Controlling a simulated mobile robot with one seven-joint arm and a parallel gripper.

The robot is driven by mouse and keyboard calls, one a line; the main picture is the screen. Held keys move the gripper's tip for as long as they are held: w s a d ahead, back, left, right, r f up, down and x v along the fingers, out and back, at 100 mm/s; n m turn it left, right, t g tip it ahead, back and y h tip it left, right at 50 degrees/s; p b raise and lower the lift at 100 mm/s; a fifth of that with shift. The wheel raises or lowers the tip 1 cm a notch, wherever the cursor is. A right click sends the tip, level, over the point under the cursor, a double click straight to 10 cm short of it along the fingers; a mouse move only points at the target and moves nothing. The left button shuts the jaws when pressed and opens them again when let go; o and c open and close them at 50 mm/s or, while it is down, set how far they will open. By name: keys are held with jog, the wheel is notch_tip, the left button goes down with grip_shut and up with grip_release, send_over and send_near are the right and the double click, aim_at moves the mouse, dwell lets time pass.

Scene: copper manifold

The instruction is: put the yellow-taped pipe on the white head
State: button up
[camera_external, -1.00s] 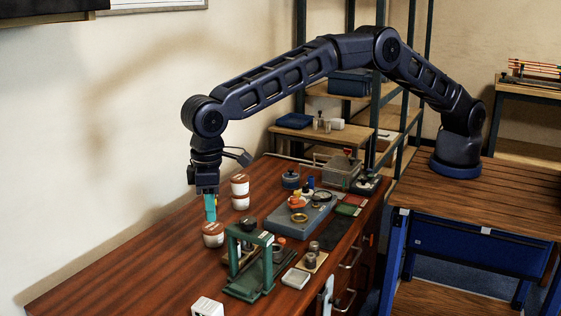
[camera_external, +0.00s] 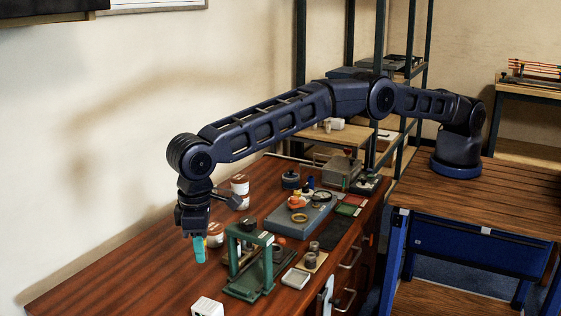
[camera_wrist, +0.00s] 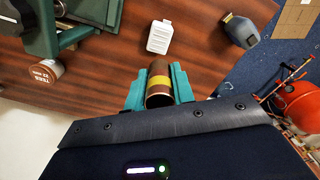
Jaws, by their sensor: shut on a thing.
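My gripper (camera_wrist: 159,90) has teal fingers, shut on the yellow-taped pipe (camera_wrist: 159,82), a short brown copper tube with a yellow band. I see its round end between the fingers. In the external view my gripper (camera_external: 200,250) hangs above the left part of the wooden desk, and a little of the yellow pipe (camera_external: 206,241) shows. A small white ridged block (camera_wrist: 160,37) lies ahead in the wrist view; a white block (camera_external: 207,307) also shows at the bottom of the external view. I cannot tell whether it is the white head.
A green frame (camera_external: 232,254) stands right of my gripper. A white can with a brown lid (camera_wrist: 46,72) is close by, and another (camera_external: 240,187) stands behind. A grey-blue object (camera_wrist: 241,30) is at the desk edge. Bare wood (camera_external: 120,280) lies left.

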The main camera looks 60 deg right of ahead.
aim_at(208, 305)
notch_tip(208, 305, down, 13)
jog(key=shift+f, duration=0.2)
dwell(0.4)
jog(key=shift+f, duration=0.15)
jog(key=o, duration=1)
notch_tip(208, 305, up, 12)
jog(key=shift+r, duration=0.1)
